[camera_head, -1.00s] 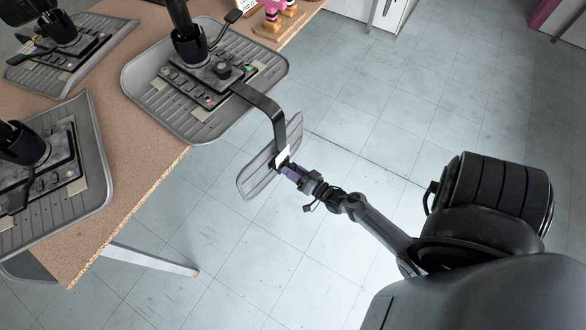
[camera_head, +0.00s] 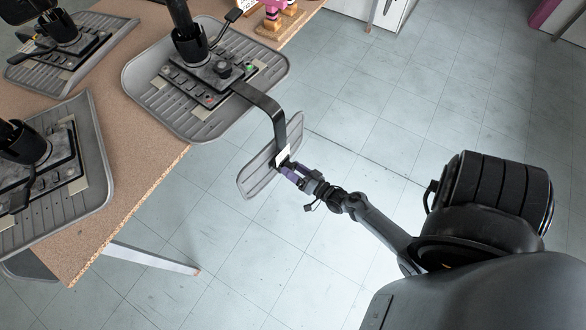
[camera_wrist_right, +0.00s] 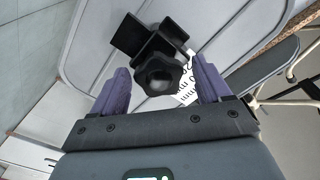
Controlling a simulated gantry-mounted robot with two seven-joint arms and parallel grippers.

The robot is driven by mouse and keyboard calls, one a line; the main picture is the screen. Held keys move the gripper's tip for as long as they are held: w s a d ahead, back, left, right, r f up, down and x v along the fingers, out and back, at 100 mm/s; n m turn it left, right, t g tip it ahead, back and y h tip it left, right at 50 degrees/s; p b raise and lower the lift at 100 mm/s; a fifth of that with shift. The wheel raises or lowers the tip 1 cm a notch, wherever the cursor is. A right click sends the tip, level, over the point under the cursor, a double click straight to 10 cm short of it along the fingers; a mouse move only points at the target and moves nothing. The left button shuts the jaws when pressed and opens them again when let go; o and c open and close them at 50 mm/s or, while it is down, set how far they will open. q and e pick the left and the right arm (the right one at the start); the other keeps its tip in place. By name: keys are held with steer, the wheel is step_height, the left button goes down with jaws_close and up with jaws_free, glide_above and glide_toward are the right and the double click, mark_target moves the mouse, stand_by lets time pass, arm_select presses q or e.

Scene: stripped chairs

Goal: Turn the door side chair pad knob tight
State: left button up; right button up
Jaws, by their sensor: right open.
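The grey chair pad (camera_head: 258,176) hangs off the table edge at the end of a bent black bar (camera_head: 272,106) that comes from the upside-down chair seat (camera_head: 150,98). In the right wrist view the black lobed knob (camera_wrist_right: 158,75) stands out from a black bracket (camera_wrist_right: 150,37) on the pad (camera_wrist_right: 219,28). My right gripper (camera_head: 288,170) is at the pad's bar end. In the wrist view its purple fingers (camera_wrist_right: 160,88) are open, one on each side of the knob, with gaps visible. A white label (camera_wrist_right: 187,84) shows behind the knob. My left gripper is not in view.
The brown table (camera_head: 140,195) holds several upturned grey seats, including one at the lower left (camera_head: 85,205). Pink and wooden figures (camera_head: 278,18) stand at its far edge. The tiled floor (camera_head: 380,110) around my right arm is clear.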

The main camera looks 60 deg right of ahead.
steer(key=s+a+p, duration=0.1)
steer(key=s+p, duration=0.1)
steer(key=s, duration=0.8)
steer(key=shift+s+a, duration=0.15)
steer(key=shift+a, duration=0.15)
